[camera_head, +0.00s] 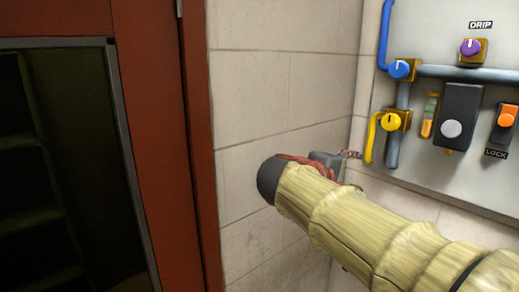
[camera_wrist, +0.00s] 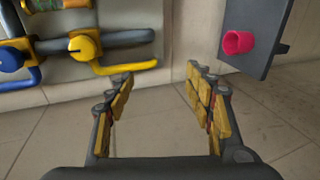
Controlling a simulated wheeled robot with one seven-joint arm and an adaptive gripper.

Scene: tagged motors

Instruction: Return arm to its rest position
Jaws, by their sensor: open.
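My arm (camera_head: 375,235), in a ribbed tan sleeve, reaches in from the lower right in the head view and ends in front of the tiled wall. My gripper (camera_wrist: 158,76) is open in the wrist view, with its two yellow-padded fingers spread wide and nothing between them. In the head view only a small part of the gripper (camera_head: 348,155) shows behind the dark wrist, left of the yellow pipe; the rest is hidden by my arm.
A grey wall panel (camera_head: 430,30) carries a yellow valve (camera_head: 391,121), a blue knob (camera_head: 400,68), a purple knob (camera_head: 470,47) labelled DRIP and an orange LOCK switch (camera_head: 506,117). The wrist view shows a dark plate (camera_wrist: 262,22) with a pink knob (camera_wrist: 238,42). A red-framed dark cabinet (camera_head: 165,150) stands left.

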